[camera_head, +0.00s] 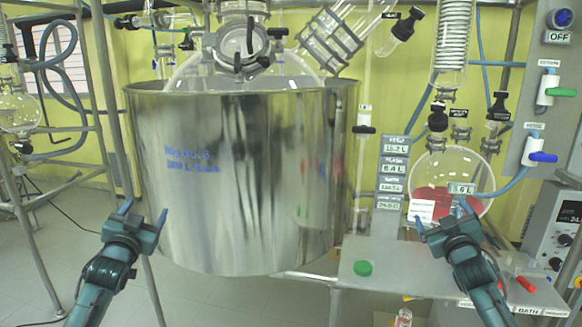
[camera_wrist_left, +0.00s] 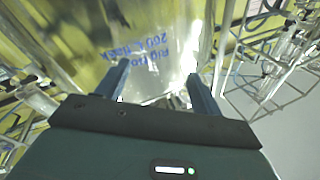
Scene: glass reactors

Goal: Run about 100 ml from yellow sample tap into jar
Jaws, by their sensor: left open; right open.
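I cannot make out a yellow sample tap in either view. A small clear jar or bottle (camera_head: 404,317) is partly cut off at the bottom edge of the head view, below the grey shelf; I cannot tell what it holds. My left gripper (camera_head: 145,208) is open and empty in front of the left side of the big steel vessel (camera_head: 240,180). In the left wrist view my left gripper (camera_wrist_left: 158,75) has its fingers apart with the vessel's blue lettering beyond them. My right gripper (camera_head: 441,212) is open in front of a round flask (camera_head: 465,165) with red liquid.
A grey shelf (camera_head: 395,270) at the lower right carries a green cap (camera_head: 362,268) and a red marker-like item (camera_head: 525,285). Taps with green (camera_head: 562,92) and blue (camera_head: 543,157) handles are on the right panel. Metal frame poles stand at the left. A power unit (camera_head: 560,230) is at the far right.

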